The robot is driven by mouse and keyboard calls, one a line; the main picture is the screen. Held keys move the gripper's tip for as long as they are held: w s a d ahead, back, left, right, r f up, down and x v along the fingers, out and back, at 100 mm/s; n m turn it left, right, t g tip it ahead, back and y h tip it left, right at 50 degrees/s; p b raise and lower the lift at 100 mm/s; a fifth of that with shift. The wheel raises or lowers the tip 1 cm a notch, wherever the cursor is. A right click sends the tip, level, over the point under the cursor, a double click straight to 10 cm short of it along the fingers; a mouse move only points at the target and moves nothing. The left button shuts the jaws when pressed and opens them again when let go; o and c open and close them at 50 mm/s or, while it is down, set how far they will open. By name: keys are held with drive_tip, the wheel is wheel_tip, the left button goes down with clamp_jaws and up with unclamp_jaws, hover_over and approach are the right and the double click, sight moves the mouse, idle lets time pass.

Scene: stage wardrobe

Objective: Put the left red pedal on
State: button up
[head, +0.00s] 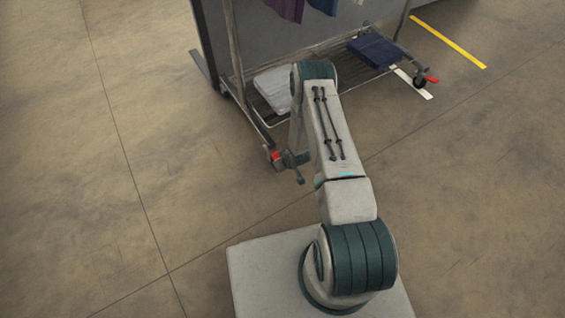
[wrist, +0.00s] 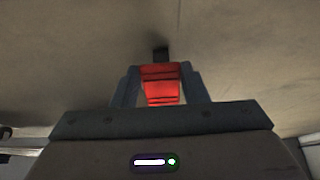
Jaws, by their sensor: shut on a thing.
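The left red pedal (head: 275,155) is at the front left foot of the wheeled clothes rack (head: 236,50), low over the floor. In the wrist view the red pedal (wrist: 161,92) fills the space between my two grey fingers, with a dark part just beyond it. My gripper (wrist: 160,76) is shut on this pedal. In the head view my gripper (head: 285,159) is beside the rack's front left corner, partly hidden by my arm. The pedal's exact tilt is too small to tell. The caster under it is mostly hidden.
A second red pedal (head: 432,79) is at the rack's right caster (head: 419,82). The rack's lower shelf holds a pale folded item (head: 272,90) and a dark blue box (head: 375,50). Dark clothes (head: 287,9) hang above. The floor at left and front is clear.

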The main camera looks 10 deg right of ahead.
drive_tip(key=shift+f+t, duration=0.1)
drive_tip(key=shift+t, duration=0.2)
idle(0.4)
drive_tip(key=o, duration=1)
drive_tip(key=shift+s, duration=0.1)
drive_tip(key=p+v, duration=0.5)
drive_tip(key=v, duration=0.8)
drive_tip(key=shift+s+d+r, duration=0.2)
drive_tip(key=shift+d+r, duration=0.05)
drive_tip(key=shift+r, duration=0.1)
